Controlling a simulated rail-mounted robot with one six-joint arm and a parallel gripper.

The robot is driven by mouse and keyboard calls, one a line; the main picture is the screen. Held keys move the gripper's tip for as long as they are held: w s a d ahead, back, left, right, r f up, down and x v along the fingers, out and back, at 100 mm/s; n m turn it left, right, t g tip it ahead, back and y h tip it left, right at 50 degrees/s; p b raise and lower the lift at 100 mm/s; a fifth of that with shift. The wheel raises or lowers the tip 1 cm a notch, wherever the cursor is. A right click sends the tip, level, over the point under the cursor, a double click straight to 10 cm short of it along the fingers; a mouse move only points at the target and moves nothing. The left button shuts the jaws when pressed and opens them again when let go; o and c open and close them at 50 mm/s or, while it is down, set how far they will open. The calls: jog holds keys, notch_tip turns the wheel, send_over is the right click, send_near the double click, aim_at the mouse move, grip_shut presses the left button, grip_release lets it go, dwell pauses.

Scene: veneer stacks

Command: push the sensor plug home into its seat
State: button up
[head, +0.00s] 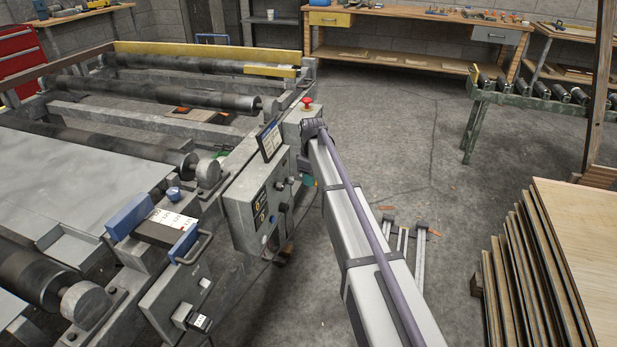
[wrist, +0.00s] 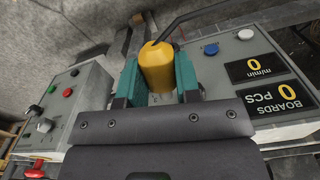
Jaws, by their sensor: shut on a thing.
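My gripper (wrist: 157,82) shows two teal fingers in the wrist view, shut on the yellow sensor plug (wrist: 156,62) between them. A black cable runs from the plug up and to the right. The seat is hidden behind the plug and fingers, so I cannot tell how deep the plug sits. In the head view my arm reaches down the far side of the grey control box (head: 243,212). Only a bit of teal of my gripper (head: 308,181) shows there, and the plug is hidden.
In the wrist view a display panel (wrist: 224,72) lies at right, and a button box (wrist: 92,98) at left. A red mushroom button (head: 306,103) tops the machine's corner. Veneer stacks (head: 575,240) stand at right. The concrete floor (head: 400,140) behind my arm is mostly clear.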

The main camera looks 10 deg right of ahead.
notch_tip(320, 180, down, 17)
jog(key=d+n+b, duration=0.2)
jog(key=b, duration=1.1)
jog(key=w+a, duration=0.3)
jog(key=a, duration=0.2)
jog(key=shift+a+r, duration=0.2)
jog(key=shift+a, duration=0.05)
jog(key=shift+w+a, duration=0.4)
jog(key=shift+a, duration=0.25)
